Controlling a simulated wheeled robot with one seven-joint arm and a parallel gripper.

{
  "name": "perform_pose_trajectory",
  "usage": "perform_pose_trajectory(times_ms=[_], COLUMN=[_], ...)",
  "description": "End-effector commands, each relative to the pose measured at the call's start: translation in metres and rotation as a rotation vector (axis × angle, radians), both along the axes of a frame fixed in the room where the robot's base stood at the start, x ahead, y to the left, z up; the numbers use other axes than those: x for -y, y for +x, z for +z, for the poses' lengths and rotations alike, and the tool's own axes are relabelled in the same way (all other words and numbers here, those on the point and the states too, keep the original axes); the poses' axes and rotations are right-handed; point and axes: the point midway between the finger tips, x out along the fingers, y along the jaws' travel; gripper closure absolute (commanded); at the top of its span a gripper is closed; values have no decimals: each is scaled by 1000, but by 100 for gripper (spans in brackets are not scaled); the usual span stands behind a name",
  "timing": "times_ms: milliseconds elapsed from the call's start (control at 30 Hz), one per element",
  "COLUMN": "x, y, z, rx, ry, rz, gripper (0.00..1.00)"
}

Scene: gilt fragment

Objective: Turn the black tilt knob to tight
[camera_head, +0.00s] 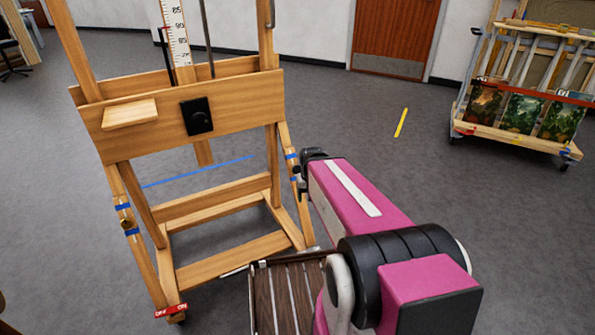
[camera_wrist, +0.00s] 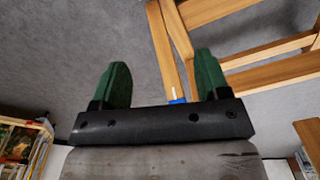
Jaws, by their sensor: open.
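In the wrist view the easel's legs (camera_wrist: 163,52) show beyond and to the right of the fingers; the knob is not in that view.
A small wooden ledge (camera_head: 130,113) juts out left of the knob. A slatted wooden piece (camera_head: 290,295) lies low between the easel and my arm. A cart with paintings (camera_head: 520,125) stands at the right.

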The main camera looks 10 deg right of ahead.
Motion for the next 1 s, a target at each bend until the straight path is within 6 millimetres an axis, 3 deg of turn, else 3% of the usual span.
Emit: perform_pose_trajectory(times_ms=[200,300,400,533,667,1000], x=[1,3,5,6,5,-2], y=[100,142,171,188,193,213], z=[21,35,48,57,52,0], rx=[168,252,315,358,363,361], ry=[44,52,54,52,52,53], rz=[137,203,254,287,294,292], gripper=[31,31,31,31,31,31])
